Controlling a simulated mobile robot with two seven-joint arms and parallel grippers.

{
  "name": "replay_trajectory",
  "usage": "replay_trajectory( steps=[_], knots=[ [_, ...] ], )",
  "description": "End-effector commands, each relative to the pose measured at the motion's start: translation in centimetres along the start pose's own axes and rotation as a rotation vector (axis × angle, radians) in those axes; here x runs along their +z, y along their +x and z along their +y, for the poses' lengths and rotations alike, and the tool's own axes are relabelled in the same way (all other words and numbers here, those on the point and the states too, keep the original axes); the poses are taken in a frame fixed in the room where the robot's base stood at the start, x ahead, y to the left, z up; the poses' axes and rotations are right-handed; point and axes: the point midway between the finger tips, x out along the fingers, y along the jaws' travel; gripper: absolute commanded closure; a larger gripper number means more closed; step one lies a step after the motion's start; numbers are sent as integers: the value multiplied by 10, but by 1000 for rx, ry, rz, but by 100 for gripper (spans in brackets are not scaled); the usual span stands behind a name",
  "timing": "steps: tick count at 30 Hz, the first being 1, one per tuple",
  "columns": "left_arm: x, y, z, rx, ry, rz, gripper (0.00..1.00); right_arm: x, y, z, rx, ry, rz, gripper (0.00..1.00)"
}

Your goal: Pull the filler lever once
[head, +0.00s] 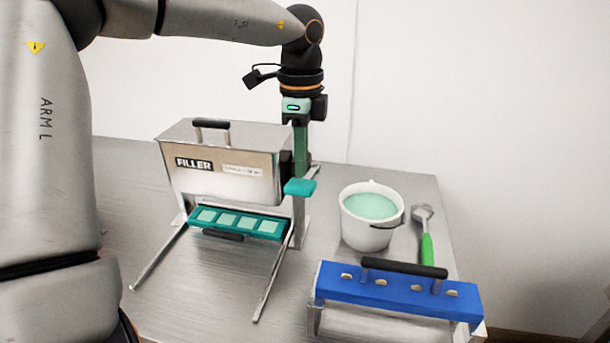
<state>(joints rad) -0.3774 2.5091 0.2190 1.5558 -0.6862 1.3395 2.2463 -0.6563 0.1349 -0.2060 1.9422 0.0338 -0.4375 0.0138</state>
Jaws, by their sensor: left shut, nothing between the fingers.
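The steel filler (240,178) stands on the table, with a "FILLER" label on its front and a black handle on top. Its lever appears to be the teal paddle (300,187) sticking out at its right side. My left gripper (301,165) points down beside the filler's right side, just behind and above the paddle. Its dark green fingers are shut with nothing between them. The paddle partly hides the fingertips, so I cannot tell whether they touch it. My right gripper is not in view.
A teal mold (282,239) with several pale green squares sits on rails under the filler. A white bucket (368,237) of green mix stands to the right, with a green-handled tool (427,250) beside it. A blue stick holder (340,284) with a black handle is at front right.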

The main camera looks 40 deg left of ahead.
Motion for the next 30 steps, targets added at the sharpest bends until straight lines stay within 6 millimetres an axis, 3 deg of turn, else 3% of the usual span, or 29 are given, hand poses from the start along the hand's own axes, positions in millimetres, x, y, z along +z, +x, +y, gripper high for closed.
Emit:
replay_trajectory(
  steps=[10,24,30],
  knots=[
    [0,-4,0,0,0,0,100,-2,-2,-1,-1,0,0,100],
    [0,-49,0,0,0,-1,100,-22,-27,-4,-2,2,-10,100],
    [0,-50,0,1,0,0,100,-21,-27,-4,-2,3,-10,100]
  ],
)
